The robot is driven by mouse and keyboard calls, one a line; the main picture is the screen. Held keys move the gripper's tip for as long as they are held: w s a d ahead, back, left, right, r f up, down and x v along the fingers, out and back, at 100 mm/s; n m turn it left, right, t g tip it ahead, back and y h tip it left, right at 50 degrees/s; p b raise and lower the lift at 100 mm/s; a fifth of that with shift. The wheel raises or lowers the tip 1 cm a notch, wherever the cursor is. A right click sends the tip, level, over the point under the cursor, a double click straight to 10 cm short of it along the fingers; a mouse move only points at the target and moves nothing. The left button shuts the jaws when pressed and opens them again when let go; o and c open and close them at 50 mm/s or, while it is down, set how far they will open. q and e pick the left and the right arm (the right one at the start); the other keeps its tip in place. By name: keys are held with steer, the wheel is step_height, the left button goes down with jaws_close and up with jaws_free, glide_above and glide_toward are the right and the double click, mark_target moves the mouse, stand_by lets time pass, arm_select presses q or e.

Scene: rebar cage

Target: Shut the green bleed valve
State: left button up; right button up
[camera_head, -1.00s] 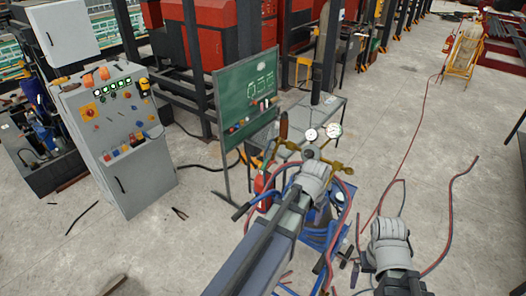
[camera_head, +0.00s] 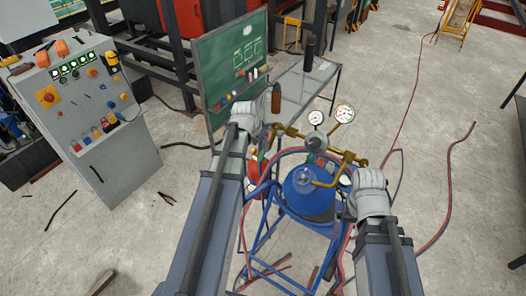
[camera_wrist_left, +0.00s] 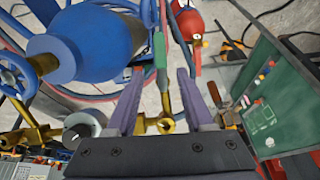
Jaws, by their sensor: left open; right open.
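In the left wrist view, a green bar-like part (camera_wrist_left: 160,50), possibly the bleed valve's handle, lies in line with a brass stem (camera_wrist_left: 166,100). My left gripper (camera_wrist_left: 160,73) is open, its two purple-grey fingers on either side of this stem; I cannot tell whether they touch it. In the head view, the brass manifold (camera_head: 290,131) carries two round gauges (camera_head: 344,113) above a blue cylinder (camera_head: 305,190). My left gripper is at the manifold's left end, its fingers hidden there. My right gripper (camera_head: 367,182) is beside the manifold's right end, fingertips not clear.
Red and blue hoses loop around the blue cart (camera_head: 262,262) and across the floor. A red cylinder (camera_wrist_left: 191,24) is close by in the wrist view. A green board (camera_head: 232,62) and a grey control cabinet (camera_head: 85,110) stand to the left. Floor at far right is mostly clear.

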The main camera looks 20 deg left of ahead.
mark_target(263, 151)
arm_select(q)
steer(key=b+x, duration=0.6)
steer(key=x, duration=0.1)
steer(key=shift+w+f, duration=0.2)
steer(key=shift+f, duration=0.2)
steer(key=shift+r, duration=0.1)
jaws_close()
stand_by(1.0)
